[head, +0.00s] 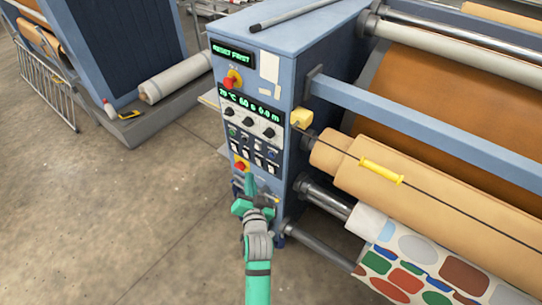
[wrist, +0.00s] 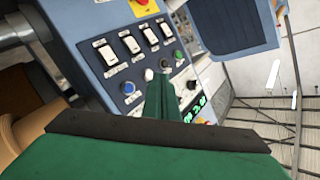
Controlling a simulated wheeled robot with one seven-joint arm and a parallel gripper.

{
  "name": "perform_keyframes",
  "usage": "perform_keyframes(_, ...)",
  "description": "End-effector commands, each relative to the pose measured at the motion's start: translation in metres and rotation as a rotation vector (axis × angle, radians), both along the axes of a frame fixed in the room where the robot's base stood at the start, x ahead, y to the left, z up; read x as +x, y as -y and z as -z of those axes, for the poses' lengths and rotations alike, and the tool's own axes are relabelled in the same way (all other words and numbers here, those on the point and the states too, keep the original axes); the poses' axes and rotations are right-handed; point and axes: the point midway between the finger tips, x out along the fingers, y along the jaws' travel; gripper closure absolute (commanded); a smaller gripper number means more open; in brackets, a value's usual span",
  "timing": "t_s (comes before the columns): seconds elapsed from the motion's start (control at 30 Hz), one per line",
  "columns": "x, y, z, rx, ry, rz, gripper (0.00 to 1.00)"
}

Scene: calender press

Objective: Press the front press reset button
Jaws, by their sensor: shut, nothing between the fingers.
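The control panel (head: 247,115) is on the blue press cabinet's end face. Its top display (head: 232,51) reads "RESET FIRST". In the wrist view a blue button (wrist: 129,88), a white button (wrist: 149,75) and a green button (wrist: 179,54) sit in a row beside the rocker switches. I cannot read their labels, so I cannot tell which one is the reset. My green gripper (head: 250,184) is shut and empty in front of the lower panel. In the wrist view its fingers (wrist: 163,82) point toward the button row and hide part of the panel; contact cannot be told.
Red stop knobs sit high (head: 232,78) and low (head: 240,166) on the panel. A yellow block (head: 301,118) juts from the cabinet's right edge. Rollers and a patterned sheet (head: 410,265) lie right of my arm. The concrete floor (head: 120,210) at left is clear.

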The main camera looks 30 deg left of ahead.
Motion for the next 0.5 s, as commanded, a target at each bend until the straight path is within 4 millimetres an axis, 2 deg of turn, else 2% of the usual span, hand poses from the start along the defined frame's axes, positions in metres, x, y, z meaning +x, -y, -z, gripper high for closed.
perform_keyframes(0.27, 0.004, 0.001, 0.000, 0.000, 0.001, 0.002, 1.00)
perform_keyframes(0.5, 0.028, 0.003, -0.001, 0.001, 0.003, 0.003, 1.00)
